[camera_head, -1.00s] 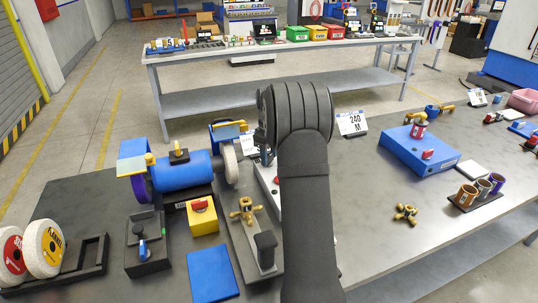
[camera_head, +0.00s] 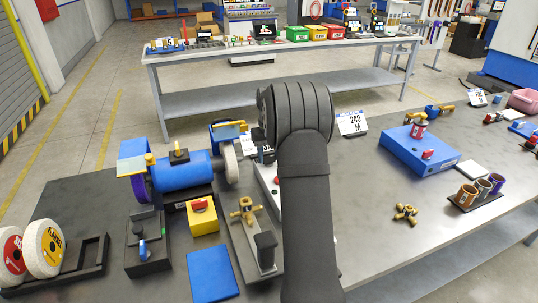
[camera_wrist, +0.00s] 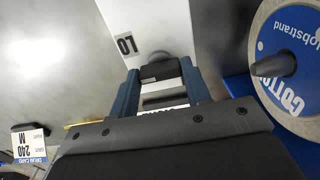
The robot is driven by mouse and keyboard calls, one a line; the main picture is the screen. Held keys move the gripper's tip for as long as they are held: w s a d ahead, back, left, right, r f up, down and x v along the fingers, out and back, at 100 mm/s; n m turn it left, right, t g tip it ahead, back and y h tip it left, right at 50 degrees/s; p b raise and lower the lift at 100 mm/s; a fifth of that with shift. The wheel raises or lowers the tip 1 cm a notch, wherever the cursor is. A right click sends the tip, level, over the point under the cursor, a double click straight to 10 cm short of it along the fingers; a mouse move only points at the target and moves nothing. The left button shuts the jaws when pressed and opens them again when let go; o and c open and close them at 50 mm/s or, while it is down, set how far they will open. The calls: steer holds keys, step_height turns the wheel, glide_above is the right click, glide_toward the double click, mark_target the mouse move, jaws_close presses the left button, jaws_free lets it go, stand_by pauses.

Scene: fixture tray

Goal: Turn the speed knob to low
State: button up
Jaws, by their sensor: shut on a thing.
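In the wrist view, the dark speed knob (camera_wrist: 160,70) sits at a white panel (camera_wrist: 150,25). A label reading "LO" upside down (camera_wrist: 126,45) is on the panel, just up and left of the knob. My gripper (camera_wrist: 161,82) has its two blue fingers on either side of the knob and is shut on it. The knob's pointer and other markings cannot be made out. In the head view, my arm hides the gripper and knob; only a strip of the white housing (camera_head: 266,177) shows left of the arm.
A blue polishing machine (camera_head: 180,175) stands left of my arm; its "COTTON" wheel (camera_wrist: 295,60) is close on the right in the wrist view. A yellow switch box (camera_head: 202,217), a black lever box (camera_head: 147,262) and a brass-valve fixture (camera_head: 245,215) are nearby.

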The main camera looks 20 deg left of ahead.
stand_by(0.4)
steer(key=o, duration=1)
step_height(320, 180, up, 17)
steer(key=shift+r, duration=0.2)
step_height(320, 180, down, 17)
steer(key=shift+f, duration=0.2)
stand_by(0.5)
